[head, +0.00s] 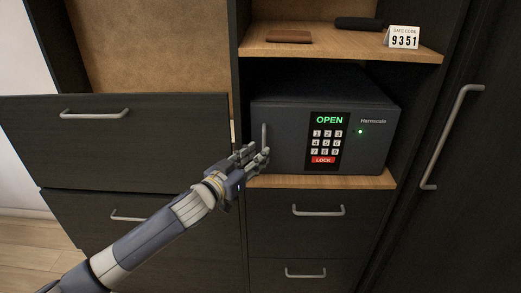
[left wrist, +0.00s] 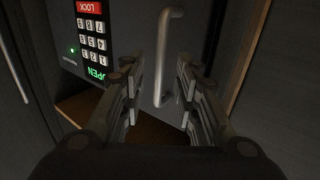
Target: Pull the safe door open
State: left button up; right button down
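The dark safe (head: 285,120) sits on a wooden shelf in the cabinet. Its keypad panel shows "OPEN" in green, and a green light (head: 360,132) is lit. The safe door looks closed. Its vertical handle (head: 264,136) is at the door's left side; the left wrist view shows the handle (left wrist: 166,60) as a grey bar. My left gripper (head: 264,158) is at the lower end of the handle in the head view. In the left wrist view its fingers (left wrist: 160,85) are apart, with the handle in line with the gap between them. My right gripper is not in view.
The upper shelf (head: 340,48) holds a brown wallet (head: 289,37), a dark object (head: 358,23) and a code card (head: 403,38) reading 9351. Drawers (head: 318,215) lie below the safe. A tall door with a handle (head: 452,135) stands at right, a drawer front (head: 120,140) at left.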

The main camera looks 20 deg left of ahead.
pick_arm(q)
jog(key=shift+x, duration=1.35)
grip_shut()
jog(key=shift+s+d, duration=0.1)
